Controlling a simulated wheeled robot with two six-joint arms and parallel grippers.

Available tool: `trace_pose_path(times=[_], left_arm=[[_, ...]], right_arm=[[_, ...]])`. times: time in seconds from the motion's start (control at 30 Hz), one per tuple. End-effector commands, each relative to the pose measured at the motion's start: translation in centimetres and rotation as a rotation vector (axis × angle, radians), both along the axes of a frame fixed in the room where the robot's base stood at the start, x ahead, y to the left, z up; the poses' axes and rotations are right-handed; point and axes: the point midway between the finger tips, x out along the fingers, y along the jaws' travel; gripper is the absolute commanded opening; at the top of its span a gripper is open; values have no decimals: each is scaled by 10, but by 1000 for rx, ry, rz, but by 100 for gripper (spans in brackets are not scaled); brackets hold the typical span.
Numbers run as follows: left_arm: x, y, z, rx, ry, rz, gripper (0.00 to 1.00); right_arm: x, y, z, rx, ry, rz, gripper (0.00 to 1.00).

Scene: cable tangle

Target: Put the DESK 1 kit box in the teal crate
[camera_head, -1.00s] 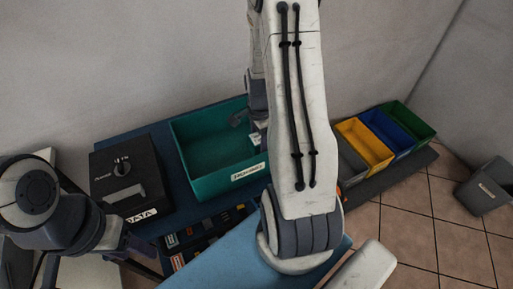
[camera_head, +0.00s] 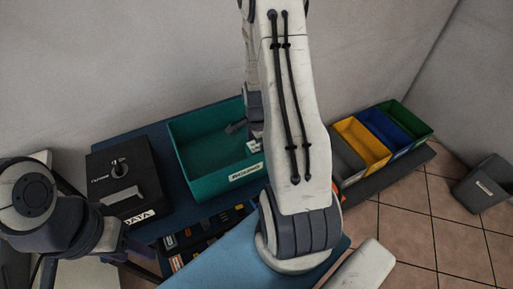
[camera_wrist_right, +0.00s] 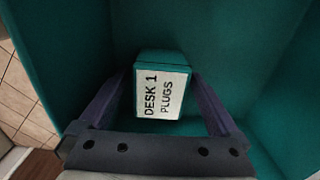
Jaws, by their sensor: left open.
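The DESK 1 kit box (camera_wrist_right: 162,92), teal with a white label reading "DESK 1 PLUGS", sits between the two dark fingers of my right gripper (camera_wrist_right: 163,78) in the right wrist view. The fingers appear to close on its sides. Teal walls surround it there, so it is inside the teal crate (camera_head: 205,187), which stands on the table in the head view. My right arm hides the crate's right side. Whether the box touches the crate floor cannot be told. My left gripper (camera_head: 135,248) is low at the left, open, away from the crate.
A black box labelled DATA (camera_head: 120,180) with a knob stands left of the crate. A tray with several small items (camera_head: 190,245) lies in front. Grey, yellow (camera_head: 362,145), blue and green bins stand right. A grey waste bin (camera_head: 485,185) is on the tiled floor.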

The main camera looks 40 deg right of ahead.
Motion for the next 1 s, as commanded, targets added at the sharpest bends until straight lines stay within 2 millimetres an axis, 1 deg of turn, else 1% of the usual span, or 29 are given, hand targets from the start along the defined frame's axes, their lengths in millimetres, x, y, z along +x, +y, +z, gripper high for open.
trace_pose_path(times=[0.1,0.17,0.27,0.5,0.6,0.7,0.83,1.0], left_arm=[[0,0,4,0,0,0,50],[0,0,2,0,0,0,50],[0,0,1,0,0,0,50],[0,0,0,0,0,0,50],[0,0,0,0,0,0,50],[0,0,0,0,0,0,50],[0,0,0,0,0,0,50],[0,0,0,0,0,0,50]], right_arm=[[0,0,5,0,-1,0,98],[1,0,9,-1,-2,0,98],[1,-1,25,-2,-5,0,98],[1,-1,78,-4,-6,0,98],[1,-1,97,-3,-5,0,98],[1,-1,111,-2,-4,0,98],[0,0,121,0,-1,0,98],[0,0,124,0,0,1,98]])
